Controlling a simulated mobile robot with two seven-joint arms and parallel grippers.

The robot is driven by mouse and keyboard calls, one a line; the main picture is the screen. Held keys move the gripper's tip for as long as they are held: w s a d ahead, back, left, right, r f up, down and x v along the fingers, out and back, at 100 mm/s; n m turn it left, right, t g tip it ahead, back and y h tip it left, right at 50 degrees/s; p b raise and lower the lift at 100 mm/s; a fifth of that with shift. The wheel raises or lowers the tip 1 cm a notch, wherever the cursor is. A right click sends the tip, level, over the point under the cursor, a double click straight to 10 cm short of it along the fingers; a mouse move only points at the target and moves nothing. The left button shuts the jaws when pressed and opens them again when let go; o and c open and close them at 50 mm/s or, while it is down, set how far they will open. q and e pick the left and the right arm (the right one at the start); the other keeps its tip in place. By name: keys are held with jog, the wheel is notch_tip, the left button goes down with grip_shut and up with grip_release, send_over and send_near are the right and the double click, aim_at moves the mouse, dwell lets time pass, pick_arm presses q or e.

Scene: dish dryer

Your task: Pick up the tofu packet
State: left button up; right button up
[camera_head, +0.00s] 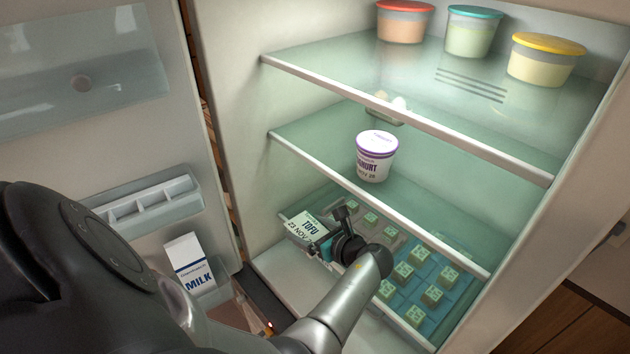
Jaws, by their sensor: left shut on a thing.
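The tofu packet (305,226) is a flat pack with a pale green label reading TOFU. It is in the lower part of the open fridge, left of the middle. My left gripper (332,232) is at the packet's right end and is shut on it. The gripper's wrist and arm hide part of the packet's surroundings, and I cannot tell whether the packet touches the surface below. My right gripper is not in view.
A yoghurt tub (376,156) stands on the middle shelf (300,146) above. Three lidded tubs stand on the top shelf (330,75). Several small green-labelled cubes sit on a tray (445,262) right of my gripper. A milk carton (190,265) is in the open door (90,70).

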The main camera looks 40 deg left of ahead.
pick_arm(q)
jog(key=s+d+p, duration=0.2)
jog(key=s, duration=0.6)
jog(key=shift+d+p, duration=0.25)
jog(key=shift+p, duration=0.15)
